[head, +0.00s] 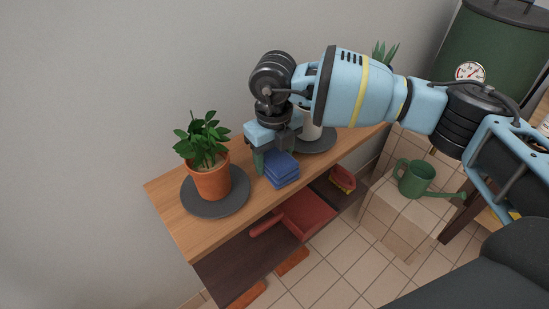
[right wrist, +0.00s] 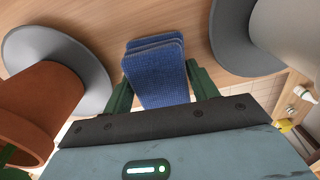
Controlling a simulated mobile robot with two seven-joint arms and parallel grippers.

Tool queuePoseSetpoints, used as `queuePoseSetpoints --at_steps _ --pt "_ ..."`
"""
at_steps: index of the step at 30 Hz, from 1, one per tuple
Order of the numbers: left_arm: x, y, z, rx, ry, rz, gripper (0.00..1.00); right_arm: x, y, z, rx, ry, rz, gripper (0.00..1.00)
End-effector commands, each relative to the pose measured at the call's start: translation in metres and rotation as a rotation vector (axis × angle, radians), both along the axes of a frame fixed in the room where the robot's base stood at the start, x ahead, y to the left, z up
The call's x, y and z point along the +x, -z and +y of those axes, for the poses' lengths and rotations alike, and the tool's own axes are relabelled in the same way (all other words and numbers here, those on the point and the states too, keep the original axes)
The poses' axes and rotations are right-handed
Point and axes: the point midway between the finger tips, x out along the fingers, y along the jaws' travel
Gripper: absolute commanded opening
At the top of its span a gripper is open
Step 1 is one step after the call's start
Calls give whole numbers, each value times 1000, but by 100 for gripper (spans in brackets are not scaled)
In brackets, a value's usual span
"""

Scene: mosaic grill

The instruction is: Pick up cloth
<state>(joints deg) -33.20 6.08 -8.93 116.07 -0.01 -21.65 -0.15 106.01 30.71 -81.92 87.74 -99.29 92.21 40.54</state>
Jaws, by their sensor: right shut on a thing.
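The folded blue cloth (head: 281,169) is at the front edge of the wooden shelf top, between two grey round mats. It also shows in the right wrist view (right wrist: 157,75), lying between the green fingers. My right gripper (head: 272,157) points down over the cloth and is shut on it, with one finger at each side. Whether the cloth touches the shelf top or is slightly above it I cannot tell. My left gripper is not in view.
A potted plant (head: 209,180) stands on a grey mat (head: 216,210) left of the cloth. A white pot (head: 311,126) stands on another mat (head: 318,146) to the right. A green watering can (head: 414,180) stands on a block at right.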

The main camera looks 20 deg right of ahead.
Motion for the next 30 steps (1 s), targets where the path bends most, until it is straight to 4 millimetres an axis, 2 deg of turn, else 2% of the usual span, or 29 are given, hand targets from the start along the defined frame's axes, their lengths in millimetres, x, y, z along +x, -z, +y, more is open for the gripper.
queuePoseSetpoints --at_steps 8,21,30 --pt "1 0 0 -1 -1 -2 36 1 -32 0 3 0 -3 37" --pt "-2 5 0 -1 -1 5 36 -89 -40 54 2 -8 1 37" --pt "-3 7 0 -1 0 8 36 -129 -44 77 2 -2 1 37"
